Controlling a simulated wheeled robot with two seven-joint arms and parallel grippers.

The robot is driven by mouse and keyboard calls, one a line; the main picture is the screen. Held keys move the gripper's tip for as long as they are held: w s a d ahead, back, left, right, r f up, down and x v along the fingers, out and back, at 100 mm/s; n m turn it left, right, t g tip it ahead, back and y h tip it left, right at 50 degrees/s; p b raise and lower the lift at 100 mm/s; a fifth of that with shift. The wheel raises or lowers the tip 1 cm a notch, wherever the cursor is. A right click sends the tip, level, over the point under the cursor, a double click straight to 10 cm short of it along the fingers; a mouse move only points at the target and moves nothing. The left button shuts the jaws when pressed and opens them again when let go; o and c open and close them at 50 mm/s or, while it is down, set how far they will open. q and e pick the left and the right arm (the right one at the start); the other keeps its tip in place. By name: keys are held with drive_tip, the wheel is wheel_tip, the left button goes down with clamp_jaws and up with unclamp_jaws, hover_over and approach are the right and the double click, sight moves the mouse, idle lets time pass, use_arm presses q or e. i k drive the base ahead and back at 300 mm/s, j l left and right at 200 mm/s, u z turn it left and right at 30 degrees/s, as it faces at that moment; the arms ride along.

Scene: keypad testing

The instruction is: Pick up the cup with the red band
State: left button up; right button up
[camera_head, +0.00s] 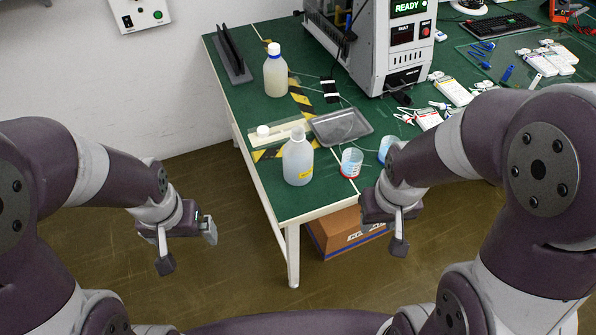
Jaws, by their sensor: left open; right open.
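The cup with the red band (351,163) stands upright near the front edge of the green table (315,202). It is clear, with red near its base. A second cup with blue (386,147) stands to its right, partly hidden by my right arm. My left gripper (188,248) is open and empty, left of the table and over the floor. My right gripper (392,228) is open and empty, just in front of the table edge, below and right of the red-banded cup in the picture.
A white bottle with a yellow label (297,160) stands left of the cups. A grey tray (341,127) lies behind them. Another bottle (275,72) and a test machine (375,50) stand further back. A cardboard box (340,231) sits under the table.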

sight(352, 158)
drive_tip(key=i+l, duration=0.15)
drive_tip(key=l, duration=0.2)
drive_tip(key=i+l, duration=0.2)
drive_tip(key=l, duration=0.15)
drive_tip(key=i+l, duration=0.15)
drive_tip(key=l, duration=0.2)
